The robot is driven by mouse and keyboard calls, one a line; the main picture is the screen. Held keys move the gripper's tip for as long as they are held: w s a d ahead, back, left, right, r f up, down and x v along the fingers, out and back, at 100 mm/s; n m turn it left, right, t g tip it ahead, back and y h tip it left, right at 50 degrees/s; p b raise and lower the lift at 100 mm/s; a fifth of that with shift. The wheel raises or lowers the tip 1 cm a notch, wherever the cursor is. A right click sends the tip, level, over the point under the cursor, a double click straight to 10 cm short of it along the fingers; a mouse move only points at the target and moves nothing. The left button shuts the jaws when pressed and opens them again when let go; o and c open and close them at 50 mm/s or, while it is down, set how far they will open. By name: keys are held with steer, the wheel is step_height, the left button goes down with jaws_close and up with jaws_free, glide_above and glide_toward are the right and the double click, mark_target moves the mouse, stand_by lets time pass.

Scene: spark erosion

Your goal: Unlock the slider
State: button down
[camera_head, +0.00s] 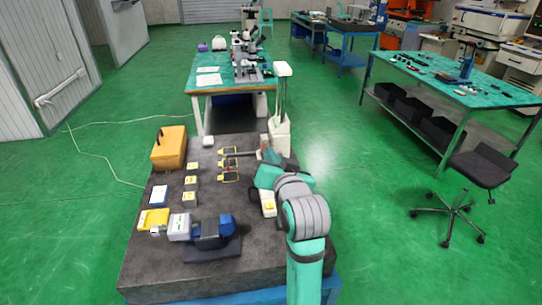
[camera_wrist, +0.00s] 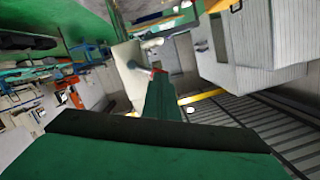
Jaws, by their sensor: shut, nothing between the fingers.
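No part in view is clearly marked as the slider. A pale upright stand (camera_head: 281,133) with a thin column and a block on top is at the far right corner of the dark table. My gripper (camera_head: 266,152) is low in front of its base, partly hidden by my teal wrist. In the wrist view a pale, plate-like part (camera_wrist: 128,75) stands close ahead. A small grey lever with a red tip (camera_wrist: 151,72) is at its edge, right by the end of my shut gripper (camera_wrist: 163,82). I cannot tell whether they touch.
The dark table (camera_head: 150,272) carries a yellow-brown box (camera_head: 169,148), a blue-and-grey device (camera_head: 207,230), several small yellow-and-white boxes and yellow-framed parts (camera_head: 229,163) left of my gripper. A green-topped bench (camera_head: 207,93) stands behind.

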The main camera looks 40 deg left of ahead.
stand_by(0.8)
steer(key=w+r+v, duration=0.2)
steer(key=v, duration=1.1)
steer(key=shift+d, duration=0.3)
